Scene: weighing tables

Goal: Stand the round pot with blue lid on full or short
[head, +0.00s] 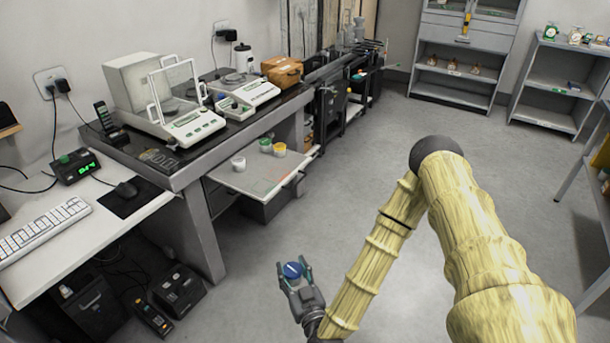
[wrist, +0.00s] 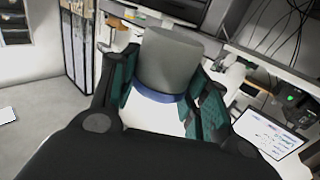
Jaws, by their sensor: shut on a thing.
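My gripper (head: 294,282) is low over the open floor, left of my arm in the head view, and shut on the round pot. The pot's blue lid (head: 292,269) shows between the fingers. In the wrist view the held pot shows a blue band (wrist: 160,94) with white below it and a grey cylindrical part (wrist: 172,60) above. Dark green finger pads flank it. A pull-out shelf (head: 240,182) under the dark bench has faint coloured marks on its surface. I cannot read the words full or short anywhere.
A white pot (head: 238,163), a green-topped pot (head: 265,146) and a yellow pot (head: 279,149) stand on the pull-out shelf. Its front part is bare. Balances (head: 184,122) stand on the bench above. A desk with a keyboard (head: 44,230) is at left.

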